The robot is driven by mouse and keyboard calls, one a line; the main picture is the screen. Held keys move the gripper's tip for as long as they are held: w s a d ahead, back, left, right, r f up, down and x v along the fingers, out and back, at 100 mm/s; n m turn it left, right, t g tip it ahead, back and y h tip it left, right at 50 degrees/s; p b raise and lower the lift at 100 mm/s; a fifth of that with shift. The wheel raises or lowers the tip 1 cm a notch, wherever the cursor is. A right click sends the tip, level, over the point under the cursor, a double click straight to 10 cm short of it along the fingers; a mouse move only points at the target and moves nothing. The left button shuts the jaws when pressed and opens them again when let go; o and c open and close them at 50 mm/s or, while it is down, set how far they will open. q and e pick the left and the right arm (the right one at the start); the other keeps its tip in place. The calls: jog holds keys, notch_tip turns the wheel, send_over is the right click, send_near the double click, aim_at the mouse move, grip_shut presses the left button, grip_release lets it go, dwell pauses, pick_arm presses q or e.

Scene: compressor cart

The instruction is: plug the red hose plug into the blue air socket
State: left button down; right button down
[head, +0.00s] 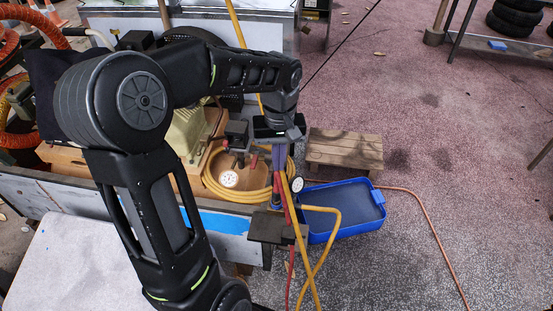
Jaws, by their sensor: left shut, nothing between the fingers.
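My left gripper (279,140) points down over the cart's front right corner, its fingers shut and empty. A red hose (291,270) hangs below the grey bracket (275,229) at the cart's corner. The red hose plug and the blue air socket are too small or too hidden to make out for certain. My right gripper is not in view.
A yellow hose (305,262) passes behind my left arm and down past the corner. A coiled yellow hose and round gauge (228,179) lie on the cart. A blue tray (377,196) and wooden stool (343,148) stand to the right. Open floor lies beyond, crossed by an orange hose (431,222).

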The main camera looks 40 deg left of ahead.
aim_at(276, 184)
pick_arm(q)
jog(key=n, duration=0.4)
jog(key=shift+a+f+n, duration=0.2)
jog(key=shift+n, duration=0.1)
jog(key=n, duration=0.4)
jog(key=shift+s+a+f, duration=0.1)
jog(key=shift+a, duration=0.05)
jog(key=n, duration=0.8)
jog(key=shift+w, duration=0.2)
jog(key=shift+f, duration=0.1)
jog(key=shift+f+b, duration=2.05)
jog(key=shift+f, duration=0.9)
jog(key=shift+s+f+b, duration=0.1)
jog(key=shift+f+b, duration=0.25)
